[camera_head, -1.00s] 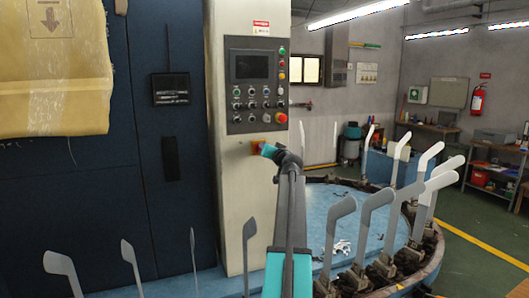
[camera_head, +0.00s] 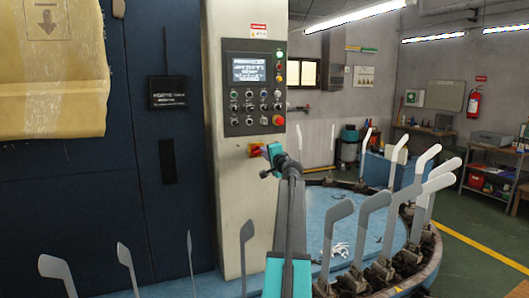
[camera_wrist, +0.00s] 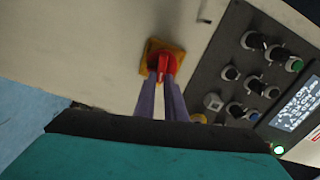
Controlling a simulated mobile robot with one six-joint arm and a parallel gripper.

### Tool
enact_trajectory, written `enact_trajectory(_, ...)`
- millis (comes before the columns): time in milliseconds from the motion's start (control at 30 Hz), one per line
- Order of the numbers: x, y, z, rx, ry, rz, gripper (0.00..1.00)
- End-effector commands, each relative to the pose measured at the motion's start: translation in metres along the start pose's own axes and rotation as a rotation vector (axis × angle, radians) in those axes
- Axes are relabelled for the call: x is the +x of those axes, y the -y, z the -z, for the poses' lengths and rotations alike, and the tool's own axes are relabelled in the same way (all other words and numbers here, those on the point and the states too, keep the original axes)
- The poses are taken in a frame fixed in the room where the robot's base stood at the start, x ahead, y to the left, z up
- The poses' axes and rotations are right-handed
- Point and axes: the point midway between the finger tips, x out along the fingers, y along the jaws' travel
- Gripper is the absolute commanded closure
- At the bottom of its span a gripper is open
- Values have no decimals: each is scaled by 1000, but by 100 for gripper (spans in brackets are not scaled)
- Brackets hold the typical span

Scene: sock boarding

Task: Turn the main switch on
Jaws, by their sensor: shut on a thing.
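The main switch is a red rotary handle (camera_wrist: 163,66) on a yellow plate (camera_wrist: 153,56) in the wrist view. In the head view the switch (camera_head: 256,150) sits low on the pale cabinet column, below the control panel, partly hidden by my gripper (camera_head: 268,162). In the wrist view the two purple-grey fingers of my gripper (camera_wrist: 165,84) are shut on the red handle. The handle's exact angle is hard to read. The panel's display (camera_head: 249,69) is lit with text, and a lamp (camera_head: 279,54) at the panel's upper right glows pale green.
The control panel (camera_head: 236,122) holds several knobs and buttons, with a red button (camera_head: 278,120) just above the switch. A ring of upright grey sock boards (camera_head: 372,220) stands at right around a blue round table (camera_head: 340,215). More boards stand at lower left.

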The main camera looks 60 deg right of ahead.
Motion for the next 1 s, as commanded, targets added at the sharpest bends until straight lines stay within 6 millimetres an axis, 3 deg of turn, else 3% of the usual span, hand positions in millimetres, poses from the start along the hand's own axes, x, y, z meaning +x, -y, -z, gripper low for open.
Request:
enact_trajectory(400, 0, -3, -1, 217, 2, 1, 100)
enact_trajectory(900, 0, -4, -1, 240, 2, 1, 100)
enact_trajectory(933, 0, -4, -1, 240, 2, 1, 85)
enact_trajectory(1000, 0, -4, -1, 239, 1, 1, 73)
